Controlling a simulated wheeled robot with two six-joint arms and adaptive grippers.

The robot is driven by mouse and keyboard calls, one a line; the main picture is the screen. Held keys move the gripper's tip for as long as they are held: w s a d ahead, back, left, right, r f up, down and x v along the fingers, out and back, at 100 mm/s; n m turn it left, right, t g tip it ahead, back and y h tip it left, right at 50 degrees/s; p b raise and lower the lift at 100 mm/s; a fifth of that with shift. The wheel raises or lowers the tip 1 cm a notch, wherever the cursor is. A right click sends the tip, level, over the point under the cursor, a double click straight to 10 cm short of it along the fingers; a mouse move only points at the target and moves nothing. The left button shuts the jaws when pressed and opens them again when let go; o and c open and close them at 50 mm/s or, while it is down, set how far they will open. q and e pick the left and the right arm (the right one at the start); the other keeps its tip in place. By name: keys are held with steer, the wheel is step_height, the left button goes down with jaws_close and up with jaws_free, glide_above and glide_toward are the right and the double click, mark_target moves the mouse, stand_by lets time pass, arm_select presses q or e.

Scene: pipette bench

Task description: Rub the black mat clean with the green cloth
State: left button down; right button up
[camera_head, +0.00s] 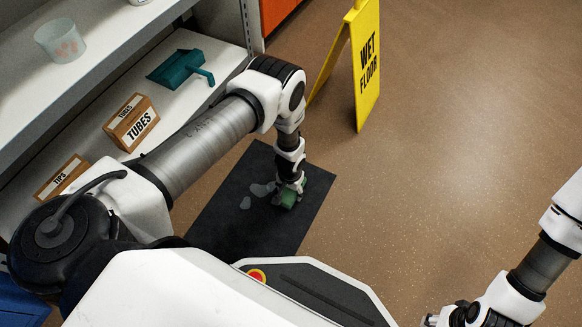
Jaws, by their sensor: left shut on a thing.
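The black mat (235,222) lies on the brown floor in front of the shelf. Pale grey spots (246,202) show on it, just left of my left gripper. The green cloth (288,198) is at the mat's right part, low against it. My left gripper (289,190) points down and is shut on the cloth, partly covering it. I cannot tell how firmly the cloth touches the mat. My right gripper (432,320) is at the bottom right edge, partly cut off, away from the mat.
A yellow wet floor sign (362,65) stands behind the mat. The white shelf (85,105) at left holds a teal dustpan-like item (178,70), a TUBES box (131,122), a TIPS box (62,177) and a clear cup (60,42). Floor to the right is free.

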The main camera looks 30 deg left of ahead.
arm_select(q)
steer(key=shift+w+f, duration=0.25)
step_height(320, 180, up, 4)
steer(key=shift+r+p, duration=0.25)
steer(key=shift+p, duration=0.95)
step_height(320, 180, up, 4)
steer(key=p, duration=0.3)
steer(key=shift+s+a+r+p, duration=0.1)
steer(key=shift+a+r+p, duration=0.05)
steer(key=shift+r+p, duration=0.15)
steer(key=shift+f, duration=0.1)
arm_select(e)
steer(key=r, duration=0.6)
steer(key=shift+w+d, duration=0.2)
steer(key=shift+w, duration=0.2)
arm_select(q)
steer(key=shift+a, duration=0.1)
